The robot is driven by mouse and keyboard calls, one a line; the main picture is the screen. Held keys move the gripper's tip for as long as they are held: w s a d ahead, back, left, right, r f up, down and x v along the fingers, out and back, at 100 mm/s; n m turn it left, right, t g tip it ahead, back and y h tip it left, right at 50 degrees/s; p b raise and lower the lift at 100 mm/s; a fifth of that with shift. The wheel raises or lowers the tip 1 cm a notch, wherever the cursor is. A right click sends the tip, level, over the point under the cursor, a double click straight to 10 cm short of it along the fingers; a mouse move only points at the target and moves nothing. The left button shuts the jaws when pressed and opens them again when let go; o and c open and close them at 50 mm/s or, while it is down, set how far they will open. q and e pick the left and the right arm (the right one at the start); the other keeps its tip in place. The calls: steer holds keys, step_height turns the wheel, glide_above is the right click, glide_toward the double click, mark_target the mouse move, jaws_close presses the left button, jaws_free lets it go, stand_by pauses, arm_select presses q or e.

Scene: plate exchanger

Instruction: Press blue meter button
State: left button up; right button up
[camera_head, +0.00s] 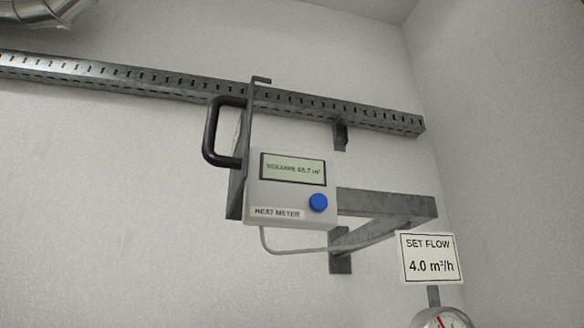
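The heat meter (258,203) is a light grey box in the middle of the head view, mounted on a metal bracket against the wall. Its blue button (318,203) is round and sits at the lower right of its face. Its display (292,169) appears to read "VOLUME 65.7 m³", in small letters. A label on the box says "HEAT METER". Nothing covers the button. Neither of my grippers shows in this view.
A black handle (211,132) stands out left of the meter. A slotted rail (160,77) crosses the wall above, and a bracket arm (390,205) extends right. A "SET FLOW 4.0 m³/h" sign (430,257) stands above a partly visible gauge (441,319). The space before the meter looks clear.

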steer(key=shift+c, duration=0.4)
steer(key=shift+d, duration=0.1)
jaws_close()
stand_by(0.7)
